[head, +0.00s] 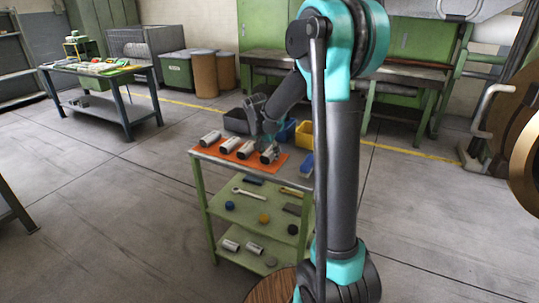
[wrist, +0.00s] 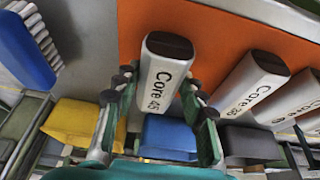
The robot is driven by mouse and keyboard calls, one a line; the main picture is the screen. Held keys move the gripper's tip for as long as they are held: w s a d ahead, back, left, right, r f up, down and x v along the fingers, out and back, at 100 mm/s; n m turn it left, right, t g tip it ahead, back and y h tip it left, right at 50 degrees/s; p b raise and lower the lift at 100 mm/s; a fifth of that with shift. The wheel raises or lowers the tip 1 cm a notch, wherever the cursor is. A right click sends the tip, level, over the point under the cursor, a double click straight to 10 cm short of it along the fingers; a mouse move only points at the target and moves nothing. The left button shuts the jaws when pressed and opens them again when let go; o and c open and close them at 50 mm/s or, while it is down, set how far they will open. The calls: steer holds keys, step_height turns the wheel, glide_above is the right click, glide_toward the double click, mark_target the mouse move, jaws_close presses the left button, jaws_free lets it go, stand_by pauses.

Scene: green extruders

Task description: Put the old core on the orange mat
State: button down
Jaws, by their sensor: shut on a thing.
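The orange mat (wrist: 210,25) lies on top of the green cart; its edge also shows in the head view (head: 282,163). My gripper (wrist: 160,90) is shut on a white core with a dark end (wrist: 163,70), marked "Core" and a number in the forties whose last digit is unclear. This core is over or on the mat's end near the blue brush; I cannot tell whether it touches. Beside it, apart, is another white core (wrist: 250,80), with a further one (wrist: 290,100) beyond. In the head view my gripper (head: 268,142) is at the right end of the row of cores (head: 229,144).
A blue brush (wrist: 25,50) lies beside the mat. A yellow bin (wrist: 85,122), a blue bin (wrist: 168,138) and a dark bin (wrist: 250,143) stand along the cart's far edge. Lower cart shelves (head: 240,198) hold a wrench, caps and more cores.

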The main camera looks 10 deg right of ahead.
steer(key=shift+f, duration=0.35)
steer(key=c, duration=0.9)
jaws_free()
steer(key=v, duration=1.1)
steer(key=s+d+f+n+y, duration=0.1)
steer(key=s+d+f+n, duration=0.1)
steer(key=s+f, duration=0.3)
steer(key=s+d+f+n+y, duration=0.1)
steer(key=s+f, duration=0.4)
steer(key=s, duration=0.8)
steer(key=s+d+f+n, duration=0.3)
steer(key=s+f, duration=0.3)
steer(key=s, duration=0.3)
steer(key=shift+d+n+y, duration=0.3)
steer(key=shift+n+y, duration=0.1)
steer(key=shift+n, duration=0.2)
